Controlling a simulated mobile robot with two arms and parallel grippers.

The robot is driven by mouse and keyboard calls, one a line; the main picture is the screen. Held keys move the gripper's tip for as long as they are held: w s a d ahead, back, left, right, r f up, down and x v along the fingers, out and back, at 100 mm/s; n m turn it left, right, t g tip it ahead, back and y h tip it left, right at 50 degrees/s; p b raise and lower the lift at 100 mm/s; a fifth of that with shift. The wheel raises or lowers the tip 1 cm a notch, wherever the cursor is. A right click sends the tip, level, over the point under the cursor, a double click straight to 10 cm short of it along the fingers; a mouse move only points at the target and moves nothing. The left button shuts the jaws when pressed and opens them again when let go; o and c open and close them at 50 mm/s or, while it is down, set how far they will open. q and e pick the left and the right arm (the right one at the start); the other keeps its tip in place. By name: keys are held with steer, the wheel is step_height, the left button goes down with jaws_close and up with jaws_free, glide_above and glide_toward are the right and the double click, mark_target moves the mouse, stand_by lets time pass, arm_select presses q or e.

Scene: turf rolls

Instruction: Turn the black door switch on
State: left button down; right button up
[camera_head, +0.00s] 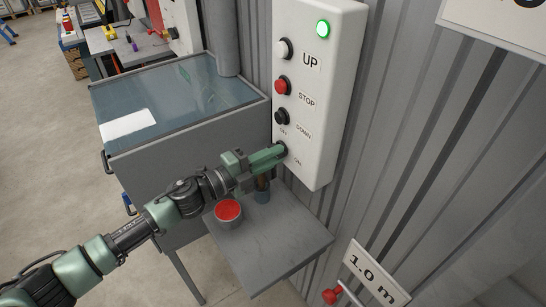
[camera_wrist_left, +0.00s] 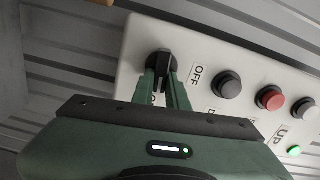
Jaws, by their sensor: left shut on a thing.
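A white control box (camera_head: 318,60) is on the corrugated wall, with UP, STOP and DOWN buttons and a lit green lamp (camera_head: 323,28) at its top. The black door switch is at the bottom of the box, between the OFF and ON labels; in the head view my gripper covers most of it. In the left wrist view the black switch knob (camera_wrist_left: 160,65) sits between the fingertips. My left gripper (camera_head: 279,151) is shut on this knob, and its fingers (camera_wrist_left: 163,85) touch the knob's sides. My right gripper does not show.
A grey cabinet with a glass top (camera_head: 180,95) and a white sheet (camera_head: 127,124) stands left of the box. A grey shelf (camera_head: 285,235) below holds a red-filled can (camera_head: 228,211). A red-handled part (camera_head: 330,296) and a "1.0 m" sign (camera_head: 376,272) are at lower right.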

arm_select(q)
steer(key=shift+m, duration=0.6)
steer(key=shift+f, duration=0.1)
steer(key=c, duration=1.4)
jaws_free()
steer(key=b+v, duration=0.2)
steer(key=v, duration=0.5)
steer(key=shift+s+a+b, duration=0.25)
steer(key=shift+a+b, duration=0.05)
steer(key=shift+a, duration=0.05)
